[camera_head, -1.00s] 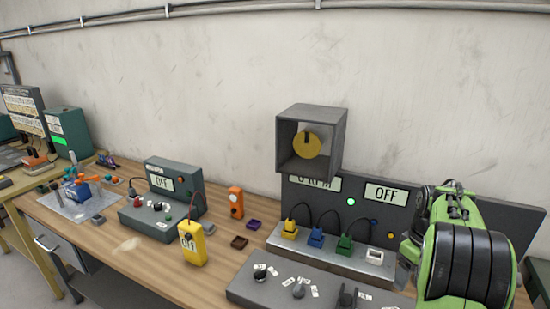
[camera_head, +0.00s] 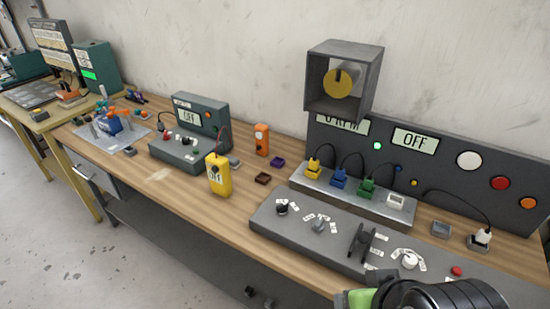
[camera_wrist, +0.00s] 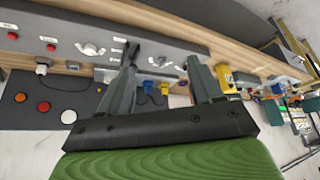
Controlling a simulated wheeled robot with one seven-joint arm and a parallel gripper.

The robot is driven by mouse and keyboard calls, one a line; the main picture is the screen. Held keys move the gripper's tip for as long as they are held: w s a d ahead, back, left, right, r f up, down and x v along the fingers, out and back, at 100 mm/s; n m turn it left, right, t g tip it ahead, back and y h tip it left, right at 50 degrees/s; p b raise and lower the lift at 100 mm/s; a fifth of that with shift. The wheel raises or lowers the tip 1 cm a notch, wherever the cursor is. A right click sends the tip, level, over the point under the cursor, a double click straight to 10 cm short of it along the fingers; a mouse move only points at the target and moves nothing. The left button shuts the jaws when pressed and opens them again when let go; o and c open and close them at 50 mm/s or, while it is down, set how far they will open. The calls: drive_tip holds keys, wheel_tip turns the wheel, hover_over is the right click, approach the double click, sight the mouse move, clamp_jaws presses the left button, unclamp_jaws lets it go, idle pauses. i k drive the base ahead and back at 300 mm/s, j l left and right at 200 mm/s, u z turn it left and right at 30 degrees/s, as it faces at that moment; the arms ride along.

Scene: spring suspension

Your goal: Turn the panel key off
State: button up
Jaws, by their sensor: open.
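A grey control console (camera_head: 340,246) lies along the bench front. It carries a black knob (camera_head: 283,208), a grey knob (camera_head: 318,226), a black upright lever (camera_head: 362,243) and a white knob (camera_head: 409,260), with small labels around them. I cannot tell which one is the panel key. The dark upright panel (camera_head: 440,160) behind has a display (camera_head: 415,139) reading OFF. My gripper (camera_wrist: 162,58) is open and empty in the wrist view, its fingers apart over the bench. The white knob also shows there (camera_wrist: 91,49), left of the fingers. My fingers are hidden in the head view.
A grey box (camera_head: 343,80) with a yellow disc stands above the panel. Yellow, blue and green plugs sit in a metal strip (camera_head: 350,198). Bare wood lies in front of the meter.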

sight(281, 210)
drive_tip(key=i+j+u, duration=0.3)
drive_tip(key=j, duration=0.2)
drive_tip(key=i+j+u, duration=0.3)
drive_tip(key=i+j, duration=0.05)
drive_tip(key=j, duration=0.05)
